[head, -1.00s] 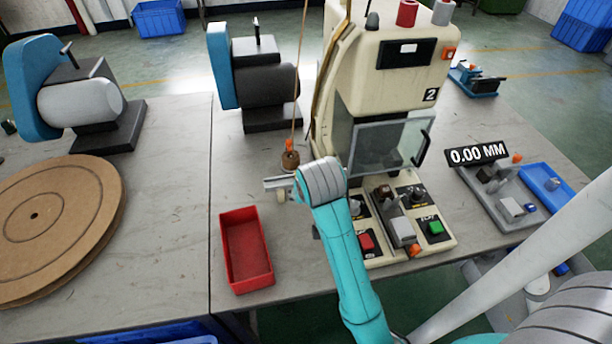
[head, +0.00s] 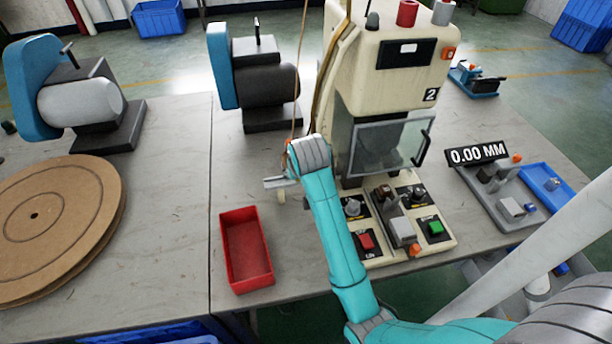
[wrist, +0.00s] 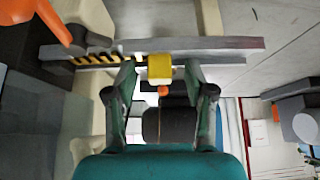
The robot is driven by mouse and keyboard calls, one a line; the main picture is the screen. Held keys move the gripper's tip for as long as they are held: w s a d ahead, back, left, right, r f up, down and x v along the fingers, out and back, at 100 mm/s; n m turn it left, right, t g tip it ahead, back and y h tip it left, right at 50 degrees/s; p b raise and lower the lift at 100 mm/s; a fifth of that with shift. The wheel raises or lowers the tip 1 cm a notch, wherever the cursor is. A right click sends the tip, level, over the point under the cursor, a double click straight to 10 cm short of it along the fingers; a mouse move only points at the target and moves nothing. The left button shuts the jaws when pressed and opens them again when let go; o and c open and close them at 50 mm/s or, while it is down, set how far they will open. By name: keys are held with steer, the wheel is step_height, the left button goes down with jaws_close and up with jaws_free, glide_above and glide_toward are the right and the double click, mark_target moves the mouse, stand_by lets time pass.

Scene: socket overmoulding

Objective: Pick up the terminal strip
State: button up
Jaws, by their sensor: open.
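A thin copper-coloured strand (head: 301,75), which looks like the terminal strip, hangs from above along the left of the cream machine. Its lower end goes out of sight behind my wrist. In the wrist view, my gripper (wrist: 160,80) is open, its two fingers apart near a grey rail (wrist: 220,45). A small yellow block (wrist: 159,68) lies between the fingertips at the rail. I cannot pick out the strip in the wrist view, nor tell whether a finger touches anything. In the head view, my wrist hides the fingers; the rail end (head: 274,183) shows beside it.
The cream machine (head: 385,85) with its clear guard (head: 385,145) stands close right of my arm. A red bin (head: 268,285) sits in front on the table. A cardboard reel (head: 60,225) lies at left. Bare table (head: 170,190) lies between them.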

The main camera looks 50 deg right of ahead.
jaws_close()
stand_by(0.3)
